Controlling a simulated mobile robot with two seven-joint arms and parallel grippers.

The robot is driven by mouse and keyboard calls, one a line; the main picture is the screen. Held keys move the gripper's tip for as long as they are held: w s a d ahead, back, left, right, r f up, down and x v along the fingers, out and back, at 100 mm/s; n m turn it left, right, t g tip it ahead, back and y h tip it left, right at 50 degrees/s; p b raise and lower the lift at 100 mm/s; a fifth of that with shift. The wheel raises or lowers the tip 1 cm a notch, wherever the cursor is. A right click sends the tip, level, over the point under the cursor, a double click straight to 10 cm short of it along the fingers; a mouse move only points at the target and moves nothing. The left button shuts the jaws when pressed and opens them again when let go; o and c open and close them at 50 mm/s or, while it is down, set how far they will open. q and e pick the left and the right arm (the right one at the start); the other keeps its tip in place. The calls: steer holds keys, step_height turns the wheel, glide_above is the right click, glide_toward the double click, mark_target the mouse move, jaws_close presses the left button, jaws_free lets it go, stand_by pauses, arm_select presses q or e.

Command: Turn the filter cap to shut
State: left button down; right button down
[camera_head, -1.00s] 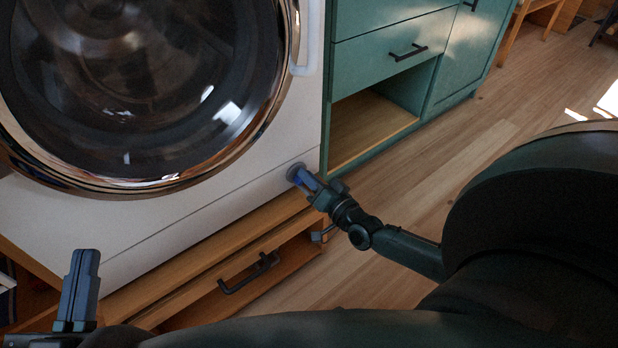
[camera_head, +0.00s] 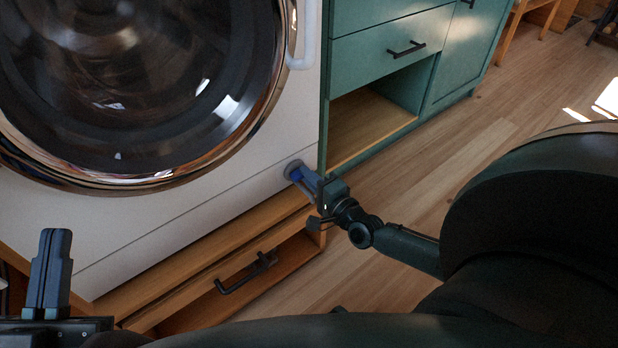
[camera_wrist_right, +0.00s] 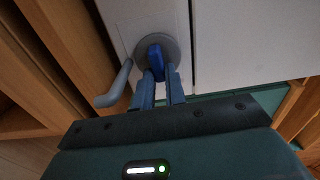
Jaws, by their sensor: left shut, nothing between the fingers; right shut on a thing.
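The filter cap is a grey disc with a blue grip bar (camera_wrist_right: 156,62), low on the white washing machine front (camera_head: 190,212). It also shows in the head view (camera_head: 297,174), near the machine's lower right corner. My right gripper (camera_wrist_right: 160,80) is shut on the cap's blue bar, one finger on each side of it. In the head view my right gripper (camera_head: 307,182) partly covers the cap. My left gripper (camera_head: 52,245) is shut and empty at the lower left, well away from the cap.
A grey curved handle or hose (camera_wrist_right: 115,88) hangs beside the cap. A wooden drawer with a black handle (camera_head: 246,272) stands partly open below the machine. A green cabinet (camera_head: 385,60) with an open shelf is on the right. The wooden floor is clear there.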

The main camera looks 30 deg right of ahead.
arm_select(q)
steer(key=shift+r, duration=0.2)
arm_select(e)
steer(key=shift+m, duration=0.3)
steer(key=c, duration=1.4)
jaws_free()
steer(key=shift+c, duration=0.2)
steer(key=shift+s, duration=0.1)
